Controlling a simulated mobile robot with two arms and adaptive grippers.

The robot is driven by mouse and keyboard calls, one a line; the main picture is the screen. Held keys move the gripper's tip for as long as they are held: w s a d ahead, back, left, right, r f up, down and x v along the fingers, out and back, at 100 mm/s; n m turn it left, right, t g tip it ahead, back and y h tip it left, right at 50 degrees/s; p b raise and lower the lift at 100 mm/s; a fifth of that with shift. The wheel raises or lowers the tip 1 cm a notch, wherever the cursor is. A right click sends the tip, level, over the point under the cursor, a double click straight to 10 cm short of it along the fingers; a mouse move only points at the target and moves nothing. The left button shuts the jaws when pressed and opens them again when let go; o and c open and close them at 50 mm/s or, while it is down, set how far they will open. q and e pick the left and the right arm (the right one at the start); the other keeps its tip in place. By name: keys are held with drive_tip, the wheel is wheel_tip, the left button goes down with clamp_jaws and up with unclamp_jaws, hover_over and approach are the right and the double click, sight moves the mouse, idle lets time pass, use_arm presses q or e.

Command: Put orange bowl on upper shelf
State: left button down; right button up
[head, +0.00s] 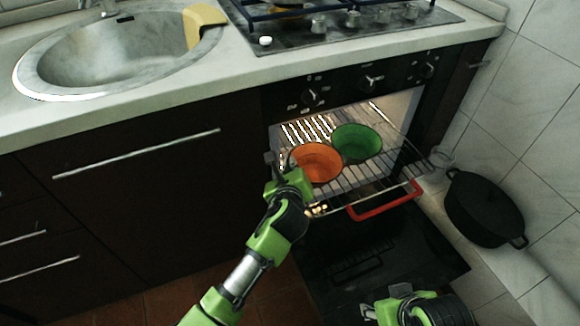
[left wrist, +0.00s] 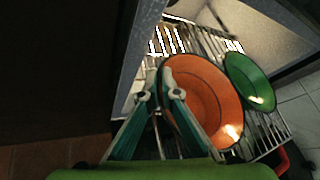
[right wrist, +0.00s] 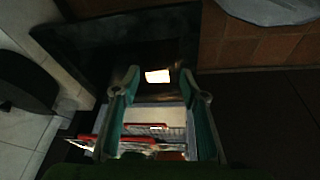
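The orange bowl (head: 318,163) stands on a wire rack (head: 352,186) at the open oven; it also shows in the left wrist view (left wrist: 208,100). My left gripper (head: 280,168) is at the bowl's left edge. In the left wrist view its fingers (left wrist: 156,78) are close together, with a strip of the bowl's wall showing between them. I cannot tell whether they grip it. My right gripper (right wrist: 160,74) is open and empty, low over the oven door. I cannot tell which surface is the upper shelf.
A green bowl (head: 357,142) stands right beside the orange one on the rack. A red handle (head: 385,202) is below the rack's front. The oven door (head: 385,262) hangs open low down. A black pot (head: 484,208) is at the right by the tiled wall.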

use_arm(q)
drive_tip(key=c, duration=2.3)
unclamp_jaws()
drive_tip(key=shift+s+r, duration=0.3)
drive_tip(key=shift+s, duration=0.15)
drive_tip(key=p+v, duration=0.3)
drive_tip(key=v, duration=0.8)
drive_tip(key=shift+a+f+p, duration=0.1)
drive_tip(key=shift+p, duration=0.3)
use_arm(e)
drive_tip(key=shift+g, duration=0.4)
drive_tip(key=x, duration=0.4)
drive_tip(key=shift+s+f, duration=0.15)
drive_tip(key=shift+s, duration=0.15)
